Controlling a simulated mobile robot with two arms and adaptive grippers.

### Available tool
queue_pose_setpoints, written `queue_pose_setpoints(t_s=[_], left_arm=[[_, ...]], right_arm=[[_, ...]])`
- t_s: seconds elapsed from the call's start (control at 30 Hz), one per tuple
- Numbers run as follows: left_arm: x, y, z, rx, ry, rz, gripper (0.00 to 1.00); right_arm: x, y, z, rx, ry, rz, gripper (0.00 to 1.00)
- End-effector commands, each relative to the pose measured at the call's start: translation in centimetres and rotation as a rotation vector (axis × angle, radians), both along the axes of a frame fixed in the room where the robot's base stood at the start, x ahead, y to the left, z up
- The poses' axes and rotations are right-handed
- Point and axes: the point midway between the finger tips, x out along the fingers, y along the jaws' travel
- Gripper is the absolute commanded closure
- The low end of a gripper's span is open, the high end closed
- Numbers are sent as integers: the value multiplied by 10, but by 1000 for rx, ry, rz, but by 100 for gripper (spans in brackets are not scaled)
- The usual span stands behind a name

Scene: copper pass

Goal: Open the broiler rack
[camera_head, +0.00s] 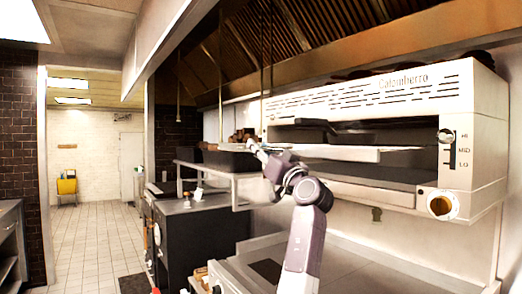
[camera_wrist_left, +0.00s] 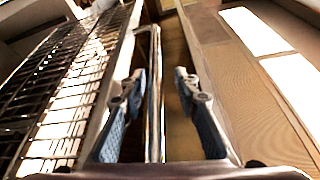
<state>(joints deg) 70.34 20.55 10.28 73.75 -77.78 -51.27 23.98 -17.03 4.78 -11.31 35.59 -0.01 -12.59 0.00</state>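The white broiler (camera_head: 390,100) hangs on the wall at the right, its front slot open. The broiler rack (camera_head: 340,153) shows as a pale flat edge standing forward of the slot. In the left wrist view, the rack's dark grille (camera_wrist_left: 75,85) fills the left side, and a long shiny bar (camera_wrist_left: 155,95) runs beside it. My left gripper (camera_head: 256,147) is at the left end of the rack's front. In the wrist view, its fingers (camera_wrist_left: 160,92) are apart, with the bar between them, nearer the left finger. Contact cannot be told. My right gripper is out of view.
The broiler has a lever panel (camera_head: 454,145) and a round knob (camera_head: 441,206) on the right. A metal shelf (camera_head: 220,172) and dark counter (camera_head: 200,230) stand left of the arm. A steel counter (camera_head: 345,268) lies below. The tiled aisle (camera_head: 95,235) is clear.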

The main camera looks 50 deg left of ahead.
Motion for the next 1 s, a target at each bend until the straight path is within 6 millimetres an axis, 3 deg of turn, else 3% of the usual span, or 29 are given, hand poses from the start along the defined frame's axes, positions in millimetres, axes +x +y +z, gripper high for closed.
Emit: queue_pose_setpoints(t_s=[0.37, 0.8, 1.0], left_arm=[[0, -11, -7, -3, 2, -2, 71], [-14, -90, -39, -2, 2, -2, 71], [-18, -107, -46, -2, 1, -1, 71]], right_arm=[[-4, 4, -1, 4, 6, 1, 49], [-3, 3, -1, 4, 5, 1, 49], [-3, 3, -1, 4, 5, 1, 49]])
